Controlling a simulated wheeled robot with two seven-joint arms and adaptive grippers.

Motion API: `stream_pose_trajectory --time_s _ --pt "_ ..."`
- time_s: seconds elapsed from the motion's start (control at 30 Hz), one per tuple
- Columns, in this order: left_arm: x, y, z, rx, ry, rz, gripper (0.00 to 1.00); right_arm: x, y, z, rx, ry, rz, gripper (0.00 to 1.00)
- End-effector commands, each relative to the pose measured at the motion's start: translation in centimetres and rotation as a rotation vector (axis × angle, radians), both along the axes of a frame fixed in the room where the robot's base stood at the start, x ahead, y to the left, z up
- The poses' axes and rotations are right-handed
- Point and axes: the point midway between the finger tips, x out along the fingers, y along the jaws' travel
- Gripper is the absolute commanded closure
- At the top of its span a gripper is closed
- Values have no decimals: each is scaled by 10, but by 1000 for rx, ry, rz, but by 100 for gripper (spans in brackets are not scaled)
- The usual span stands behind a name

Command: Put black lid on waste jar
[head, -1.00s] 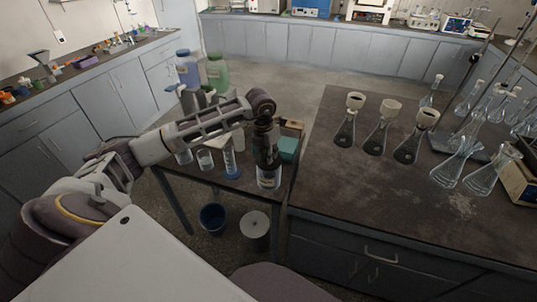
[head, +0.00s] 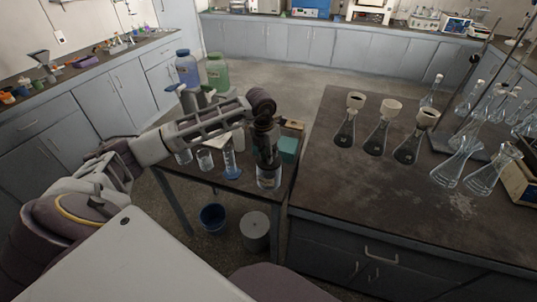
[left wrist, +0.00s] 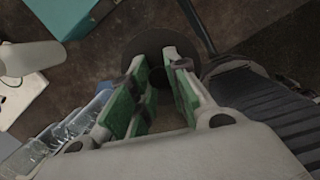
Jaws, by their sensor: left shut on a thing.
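The waste jar (head: 268,181), clear with a pale label, stands near the front right corner of the small dark table. My left gripper (head: 266,158) points down right over it and hides its mouth. In the left wrist view, my left gripper (left wrist: 156,60) has its green-padded fingers shut on the black lid (left wrist: 150,48), a dark round disc at the fingertips. The lid hides what lies under it, so I cannot tell whether it touches the jar's rim. My right gripper is not in view.
Beside the jar stand a blue-based cylinder (head: 232,172), a beaker (head: 205,160) and a teal box (head: 289,149). The large bench (head: 350,200) with flasks is close on the right. A blue bucket (head: 212,217) and a grey bin (head: 255,228) stand on the floor.

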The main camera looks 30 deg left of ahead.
Motion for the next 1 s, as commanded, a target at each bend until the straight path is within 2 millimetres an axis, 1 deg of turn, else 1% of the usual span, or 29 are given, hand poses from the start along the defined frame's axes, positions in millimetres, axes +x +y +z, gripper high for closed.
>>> stream_pose_trajectory --time_s 0.4,0.43,0.6,0.63,1.0 --pt "0 0 0 0 0 0 100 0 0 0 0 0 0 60" --pt "0 0 0 0 0 0 82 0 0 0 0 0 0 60" --pt "0 0 0 0 0 0 60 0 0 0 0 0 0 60" --pt "0 0 0 0 0 0 58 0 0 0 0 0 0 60" --pt "0 0 1 0 0 0 58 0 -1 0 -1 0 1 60"
